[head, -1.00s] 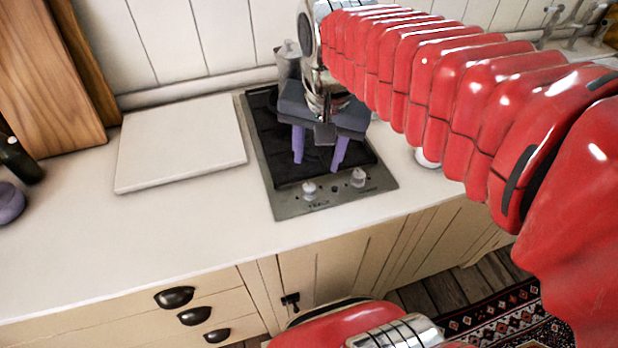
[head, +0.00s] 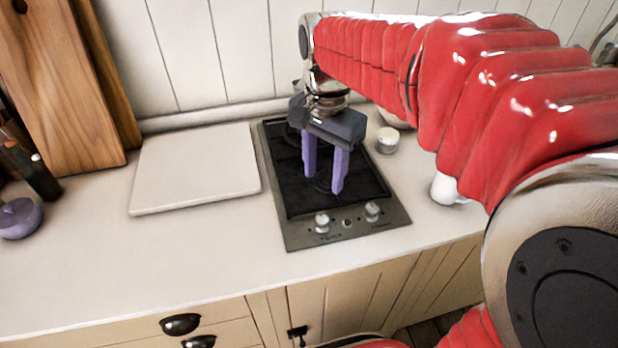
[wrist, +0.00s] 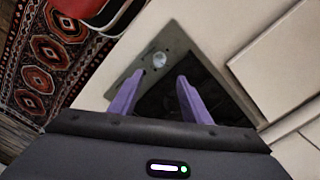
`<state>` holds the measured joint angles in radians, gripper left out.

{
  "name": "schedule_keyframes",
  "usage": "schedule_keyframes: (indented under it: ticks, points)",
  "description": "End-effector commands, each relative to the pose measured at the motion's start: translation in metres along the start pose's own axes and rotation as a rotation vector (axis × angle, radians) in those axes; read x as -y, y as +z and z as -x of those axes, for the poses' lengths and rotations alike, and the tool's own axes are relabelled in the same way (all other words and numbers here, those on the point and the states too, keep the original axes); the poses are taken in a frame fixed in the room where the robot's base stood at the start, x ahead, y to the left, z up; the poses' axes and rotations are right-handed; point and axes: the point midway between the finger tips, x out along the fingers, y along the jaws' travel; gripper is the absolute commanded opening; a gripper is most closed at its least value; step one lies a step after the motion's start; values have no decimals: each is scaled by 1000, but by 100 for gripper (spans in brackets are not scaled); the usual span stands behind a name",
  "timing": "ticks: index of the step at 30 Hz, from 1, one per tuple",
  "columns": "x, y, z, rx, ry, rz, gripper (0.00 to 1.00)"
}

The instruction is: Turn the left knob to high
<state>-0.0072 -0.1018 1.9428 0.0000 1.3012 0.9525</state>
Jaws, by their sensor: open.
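The left knob (head: 322,222) is a small pale knob on the front strip of the black-and-steel hob (head: 298,232). The right knob (head: 372,211) sits beside it on the same strip. My gripper (head: 324,183) is open and empty, its two purple fingers pointing down over the dark hob top, behind the knobs and apart from them. In the wrist view, one knob (wrist: 160,60) shows just beyond the gap between my fingertips (wrist: 160,76); it looks like the left one. The other knob is not clear there. The knobs' settings are too small to read.
A white board (head: 195,168) lies on the counter left of the hob. A small white jar (head: 388,140) and a white object (head: 445,188) stand to its right. Wooden boards (head: 60,90) lean at the far left. The counter before the white board is clear.

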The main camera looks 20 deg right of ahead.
Motion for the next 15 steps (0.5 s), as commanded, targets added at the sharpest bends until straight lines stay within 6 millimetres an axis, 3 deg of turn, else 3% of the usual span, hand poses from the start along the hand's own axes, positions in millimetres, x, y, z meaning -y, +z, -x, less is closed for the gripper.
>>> schedule_keyframes:
  ticks: [15]
  points:
    - [0, 1, -70, 2, 3, 1, 43]
